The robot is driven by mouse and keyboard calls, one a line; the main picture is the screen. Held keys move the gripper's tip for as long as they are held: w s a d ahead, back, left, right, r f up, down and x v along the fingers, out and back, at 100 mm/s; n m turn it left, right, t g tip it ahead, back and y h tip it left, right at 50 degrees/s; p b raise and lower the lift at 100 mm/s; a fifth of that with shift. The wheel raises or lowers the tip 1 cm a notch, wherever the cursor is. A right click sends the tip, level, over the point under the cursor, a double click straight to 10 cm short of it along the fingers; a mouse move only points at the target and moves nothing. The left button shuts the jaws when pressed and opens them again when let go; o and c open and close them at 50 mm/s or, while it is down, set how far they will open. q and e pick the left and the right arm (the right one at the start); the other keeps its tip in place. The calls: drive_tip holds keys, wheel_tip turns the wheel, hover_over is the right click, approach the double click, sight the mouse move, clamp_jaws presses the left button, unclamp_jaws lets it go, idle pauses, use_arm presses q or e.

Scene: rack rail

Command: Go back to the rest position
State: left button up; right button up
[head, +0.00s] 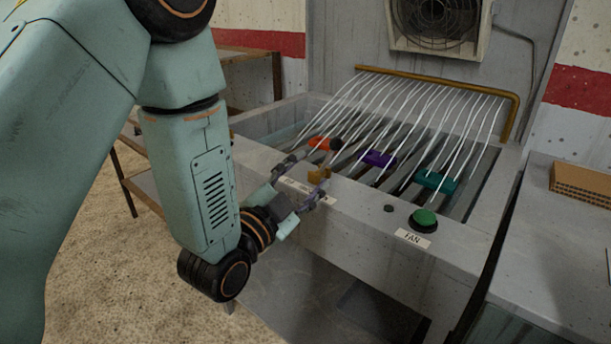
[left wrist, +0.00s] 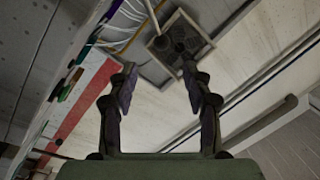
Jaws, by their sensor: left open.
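My left gripper (head: 304,176) is open at the front left edge of the grey trough unit, with its fingers apart and nothing seen between them. In the left wrist view the two fingers (left wrist: 158,75) stand wide apart, with empty space between them. An orange piece (head: 321,143) lies just beyond the fingertips, and a small mustard piece (head: 318,175) shows close by the fingers. Whether the gripper touches the mustard piece I cannot tell. A purple piece (head: 379,159) and a teal piece (head: 436,181) lie farther right among the white strands. My right gripper is not in view.
White strands (head: 425,100) slope from a brass rail (head: 440,81) into the trough. A fan (head: 437,22) hangs on the wall behind; it also shows in the left wrist view (left wrist: 180,42). A green button (head: 425,218) sits above a FAN label (head: 413,238). A brown box (head: 583,186) stands right.

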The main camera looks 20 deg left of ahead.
use_arm(q)
drive_tip(key=s+a+f+n+g+y, duration=0.2)
drive_tip(key=s+f+n+g, duration=0.35)
drive_tip(key=f, duration=0.65)
drive_tip(key=s+a+f+n+g+y, duration=0.15)
drive_tip(key=s+f+n+g, duration=0.35)
drive_tip(key=f, duration=0.6)
drive_tip(key=s+f+g, duration=0.4)
drive_tip(key=s+f, duration=0.2)
drive_tip(key=s, duration=0.6)
drive_tip(key=s+a+f+n+g, duration=0.1)
drive_tip(key=s+f+g, duration=0.3)
drive_tip(key=s, duration=0.8)
wheel_tip(320, 180, down, 2)
drive_tip(key=shift+s+a+f, duration=0.15)
drive_tip(key=shift+f, duration=0.1)
